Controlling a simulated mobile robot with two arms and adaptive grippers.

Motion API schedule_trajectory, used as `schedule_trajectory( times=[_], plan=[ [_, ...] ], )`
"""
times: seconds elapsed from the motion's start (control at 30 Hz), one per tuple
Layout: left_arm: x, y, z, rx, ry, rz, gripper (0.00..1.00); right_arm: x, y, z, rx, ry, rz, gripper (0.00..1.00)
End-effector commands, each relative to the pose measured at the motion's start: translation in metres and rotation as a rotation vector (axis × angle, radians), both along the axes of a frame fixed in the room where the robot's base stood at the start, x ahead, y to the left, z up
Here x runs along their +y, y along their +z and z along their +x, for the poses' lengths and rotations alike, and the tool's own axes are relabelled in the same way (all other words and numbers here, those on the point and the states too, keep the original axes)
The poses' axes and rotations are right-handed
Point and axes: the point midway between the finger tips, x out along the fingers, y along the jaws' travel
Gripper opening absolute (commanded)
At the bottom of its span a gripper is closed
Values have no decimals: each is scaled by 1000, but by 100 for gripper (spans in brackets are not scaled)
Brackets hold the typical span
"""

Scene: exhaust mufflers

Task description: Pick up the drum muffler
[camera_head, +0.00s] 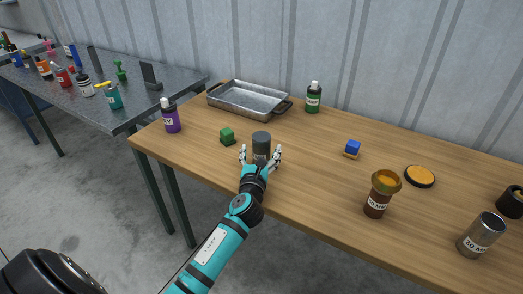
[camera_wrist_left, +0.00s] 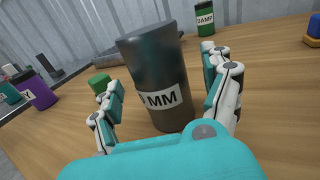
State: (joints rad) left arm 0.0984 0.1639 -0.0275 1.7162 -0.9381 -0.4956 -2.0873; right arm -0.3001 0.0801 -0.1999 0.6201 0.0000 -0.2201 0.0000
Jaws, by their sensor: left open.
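The drum muffler (camera_head: 261,140) is a dark grey upright cylinder standing near the front edge of the wooden table. In the left wrist view the drum muffler (camera_wrist_left: 160,75) fills the middle, with a white label ending in "MM". My left gripper (camera_head: 260,154) is open, with one finger on each side of the drum muffler's lower part. In the left wrist view, gaps show between the fingers and the cylinder. My right gripper is not in view.
A green cube (camera_head: 227,136) and a purple bottle (camera_head: 171,117) stand left of the muffler. A metal tray (camera_head: 238,111) and green bottle (camera_head: 313,98) are behind. A blue block (camera_head: 352,147), brown jar (camera_head: 377,200) and steel can (camera_head: 481,238) are right.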

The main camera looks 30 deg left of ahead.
Motion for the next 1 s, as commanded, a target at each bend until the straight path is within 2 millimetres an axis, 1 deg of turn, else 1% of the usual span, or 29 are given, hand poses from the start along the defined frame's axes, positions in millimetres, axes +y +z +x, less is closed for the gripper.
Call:
schedule_trajectory(
  times=[0.03,0.1,0.2,0.37,0.47,0.83,0.87,1.0],
  plan=[
    [2,0,7,0,0,-1,82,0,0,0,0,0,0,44],
    [5,0,13,1,-1,-1,82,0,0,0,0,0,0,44],
    [6,-1,16,1,-1,-1,82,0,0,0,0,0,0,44],
    [6,-1,16,1,-1,-1,82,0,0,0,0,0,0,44],
    [6,-1,16,1,-1,-1,71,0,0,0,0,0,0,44],
    [6,-1,16,1,-1,-1,23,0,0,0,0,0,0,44],
    [6,0,16,0,-1,-1,21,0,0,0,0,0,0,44],
    [6,0,16,0,-1,-1,21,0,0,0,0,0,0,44]
  ],
)
